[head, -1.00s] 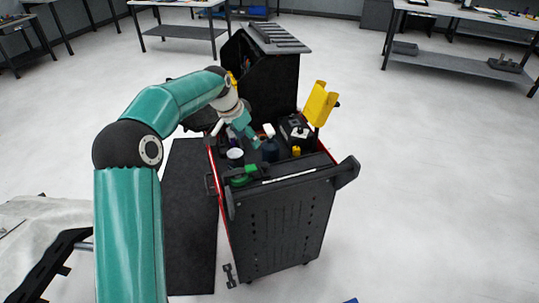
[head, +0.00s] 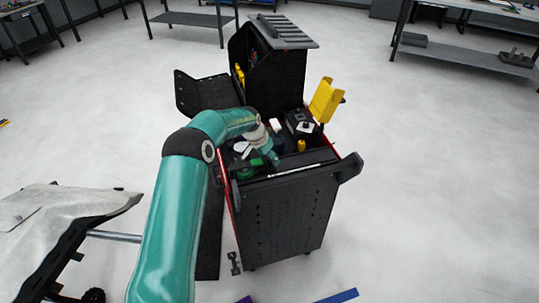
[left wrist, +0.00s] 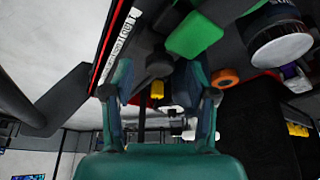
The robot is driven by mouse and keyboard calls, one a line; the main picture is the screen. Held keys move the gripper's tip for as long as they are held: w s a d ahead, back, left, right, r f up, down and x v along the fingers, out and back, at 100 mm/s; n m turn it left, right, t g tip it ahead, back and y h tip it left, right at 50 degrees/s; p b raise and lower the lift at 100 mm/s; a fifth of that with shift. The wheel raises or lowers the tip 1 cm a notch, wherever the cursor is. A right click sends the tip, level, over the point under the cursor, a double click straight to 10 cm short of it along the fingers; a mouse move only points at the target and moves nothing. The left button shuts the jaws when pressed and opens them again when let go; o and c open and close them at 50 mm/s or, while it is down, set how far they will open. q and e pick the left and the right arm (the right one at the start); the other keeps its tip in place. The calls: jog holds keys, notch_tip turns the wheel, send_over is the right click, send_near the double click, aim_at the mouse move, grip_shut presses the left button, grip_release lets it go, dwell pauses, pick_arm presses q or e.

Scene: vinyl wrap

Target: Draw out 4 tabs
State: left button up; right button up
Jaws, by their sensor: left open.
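My left gripper (head: 272,160) is over the top tray of the black tool cart (head: 285,222), among the items there. In the left wrist view its two fingers (left wrist: 160,88) are spread apart with nothing seen held between them. A green-handled tool (head: 252,172) lies beside the gripper; a green part (left wrist: 195,33) shows above the fingers in the wrist view. A small yellow item (left wrist: 157,89) shows between the fingers, farther off. I cannot pick out any tabs for certain. My right gripper is not in view.
A yellow holder (head: 326,100) stands at the tray's right edge. A white-topped can (left wrist: 280,42) and an orange ring (left wrist: 224,78) are close to the gripper. The cart's raised black cabinet (head: 275,75) stands behind. A draped sheet (head: 65,215) is at left. The floor at right is clear.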

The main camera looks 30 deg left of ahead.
pick_arm(q)
jog(key=shift+w+f, duration=0.15)
jog(key=shift+f, duration=0.35)
grip_shut()
